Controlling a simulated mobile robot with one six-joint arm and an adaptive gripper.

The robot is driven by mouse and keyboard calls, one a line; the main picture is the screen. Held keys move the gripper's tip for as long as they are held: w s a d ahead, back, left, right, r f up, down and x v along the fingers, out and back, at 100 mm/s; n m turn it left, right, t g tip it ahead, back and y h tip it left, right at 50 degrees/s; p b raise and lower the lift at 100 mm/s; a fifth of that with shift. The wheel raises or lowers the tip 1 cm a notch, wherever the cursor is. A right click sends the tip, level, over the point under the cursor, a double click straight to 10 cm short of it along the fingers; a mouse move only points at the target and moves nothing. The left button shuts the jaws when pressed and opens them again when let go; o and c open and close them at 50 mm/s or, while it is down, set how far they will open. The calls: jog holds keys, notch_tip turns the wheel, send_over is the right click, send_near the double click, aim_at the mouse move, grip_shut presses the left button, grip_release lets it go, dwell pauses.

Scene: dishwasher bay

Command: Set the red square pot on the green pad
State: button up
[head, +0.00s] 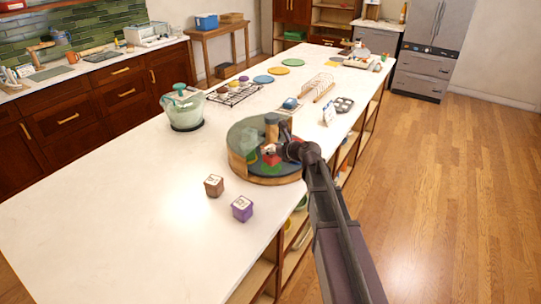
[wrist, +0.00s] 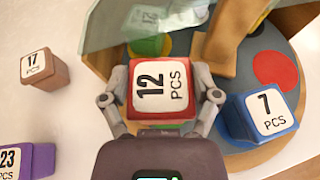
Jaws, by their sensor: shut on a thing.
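The red square pot (wrist: 134,98) has a white lid label reading 12 PCS. It sits between the two fingers of my gripper (wrist: 162,102), which is shut on its sides. In the head view the red pot (head: 270,159) is at the end of my arm, inside the round tray (head: 262,180) with a dark floor and a clear curved wall. I cannot make out the green pad for certain; a green patch (head: 249,168) shows through the wall left of the pot. Whether the pot touches the tray floor is unclear.
A blue square pot (wrist: 262,138) marked 7 PCS stands close to the right finger. A wooden piece (wrist: 228,45) rises behind the red pot. A brown pot (head: 214,186) and a purple pot (head: 242,208) stand outside the tray; open counter lies left.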

jog(key=shift+w, duration=0.1)
jog(key=shift+w, duration=0.25)
jog(key=shift+w+a+f+b, duration=0.1)
jog(key=shift+w+f+b, duration=0.25)
jog(key=shift+f+b, duration=1.45)
jog(key=shift+b, duration=0.05)
jog(key=shift+f, duration=0.2)
jog(key=o, duration=1.1)
jog(key=shift+r, duration=0.1)
jog(key=shift+r, duration=0.1)
